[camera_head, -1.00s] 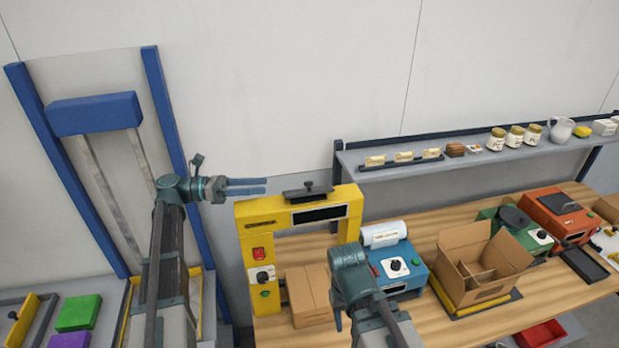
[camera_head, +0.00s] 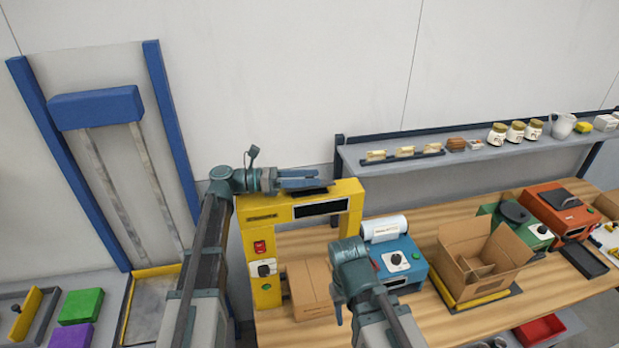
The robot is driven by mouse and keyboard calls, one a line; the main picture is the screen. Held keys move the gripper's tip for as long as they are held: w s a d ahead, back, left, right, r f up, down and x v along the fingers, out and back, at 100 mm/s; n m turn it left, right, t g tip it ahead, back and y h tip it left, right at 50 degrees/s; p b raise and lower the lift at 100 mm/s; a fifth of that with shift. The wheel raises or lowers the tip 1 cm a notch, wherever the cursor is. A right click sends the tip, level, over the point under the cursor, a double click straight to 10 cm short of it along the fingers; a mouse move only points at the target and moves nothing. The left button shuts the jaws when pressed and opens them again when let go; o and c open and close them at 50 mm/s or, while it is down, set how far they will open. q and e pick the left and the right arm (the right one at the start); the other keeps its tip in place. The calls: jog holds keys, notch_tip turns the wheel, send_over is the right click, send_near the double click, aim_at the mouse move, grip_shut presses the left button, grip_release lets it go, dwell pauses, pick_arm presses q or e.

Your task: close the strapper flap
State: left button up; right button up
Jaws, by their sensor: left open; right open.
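The strapper (camera_head: 258,218) is a yellow arch standing on the wooden bench, with a dark window on its top beam and a red switch and a knob on its left post. Its dark flap (camera_head: 318,190) lies at the top of the arch, mostly hidden behind my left gripper. My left gripper (camera_head: 312,180) is open, with its blue fingers pointing right just over the flap; I cannot tell whether they touch it. My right gripper (camera_head: 338,314) is low in front of the bench, mostly hidden by its own wrist, near the closed cardboard box (camera_head: 309,288) under the arch.
A blue machine (camera_head: 402,262) with a white roll stands right of the strapper. An open carton (camera_head: 480,262) sits further right. A grey shelf (camera_head: 460,156) with jars and a jug runs behind. A blue-framed lift door (camera_head: 95,108) stands at the left.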

pick_arm(q)
jog(key=shift+d, duration=0.15)
grip_shut()
dwell(1.4)
